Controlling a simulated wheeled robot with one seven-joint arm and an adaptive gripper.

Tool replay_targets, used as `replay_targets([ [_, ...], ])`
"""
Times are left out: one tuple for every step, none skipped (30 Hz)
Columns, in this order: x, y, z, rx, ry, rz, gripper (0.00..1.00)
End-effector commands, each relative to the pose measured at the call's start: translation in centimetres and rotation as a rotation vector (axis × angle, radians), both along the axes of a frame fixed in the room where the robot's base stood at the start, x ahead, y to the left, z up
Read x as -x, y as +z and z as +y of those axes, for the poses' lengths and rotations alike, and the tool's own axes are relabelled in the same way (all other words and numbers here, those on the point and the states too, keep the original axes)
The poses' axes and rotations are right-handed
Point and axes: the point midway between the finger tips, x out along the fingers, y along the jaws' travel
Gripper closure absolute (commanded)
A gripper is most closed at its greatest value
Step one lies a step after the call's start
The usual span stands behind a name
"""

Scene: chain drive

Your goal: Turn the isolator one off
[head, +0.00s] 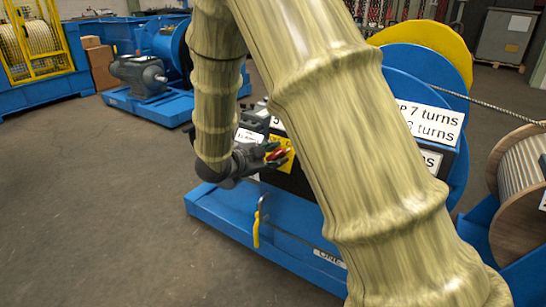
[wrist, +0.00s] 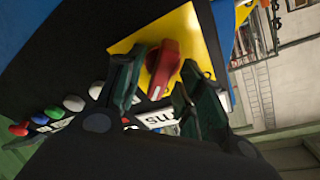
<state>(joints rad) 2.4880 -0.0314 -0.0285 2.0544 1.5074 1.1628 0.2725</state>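The isolator is a red rotary handle (wrist: 163,66) on a yellow plate (wrist: 198,38), mounted on a dark panel. In the head view the red handle (head: 276,154) and yellow plate (head: 286,146) show just beyond my gripper (head: 271,156), partly hidden by my arm. In the wrist view my gripper's (wrist: 159,74) two dark fingers are spread, one on each side of the handle.
Several coloured buttons (wrist: 72,103) line the dark panel near the left finger. The blue base (head: 230,213) below carries a yellow-handled lever (head: 257,230). A wooden cable reel (head: 510,200) stands at right. The grey floor (head: 90,210) at left is clear.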

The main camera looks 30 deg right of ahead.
Motion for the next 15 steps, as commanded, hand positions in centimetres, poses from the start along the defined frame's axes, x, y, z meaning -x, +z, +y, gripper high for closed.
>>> replay_targets([
  [0.01, 0.00, 0.01, 0.000, 0.000, 0.000, 0.62],
  [0.00, -0.01, 0.01, 0.000, 0.000, 0.000, 0.66],
  [0.00, 0.00, 0.02, 0.000, 0.000, 0.000, 0.73],
  [0.01, -0.01, 0.02, 0.000, 0.000, 0.000, 0.79],
  [0.01, -0.01, 0.02, 0.000, 0.000, 0.000, 0.84],
  [0.01, 0.00, 0.03, 0.000, 0.000, 0.000, 0.92],
  [0.01, 0.00, 0.03, 0.000, 0.000, 0.000, 0.97],
  [0.00, -0.01, 0.04, 0.000, 0.000, 0.000, 1.00],
  [0.01, -0.02, 0.04, 0.000, 0.000, 0.000, 1.00],
  [0.01, -0.02, 0.04, 0.000, 0.000, 0.000, 1.00],
  [0.01, -0.02, 0.04, 0.000, 0.000, 0.000, 1.00],
  [0.02, -0.01, 0.04, 0.000, 0.000, 0.001, 1.00],
  [0.03, 0.00, 0.05, 0.000, 0.001, 0.002, 1.00],
  [0.02, 0.02, 0.04, 0.001, 0.001, 0.003, 1.00],
  [0.03, 0.04, 0.05, 0.002, 0.002, 0.005, 1.00],
])
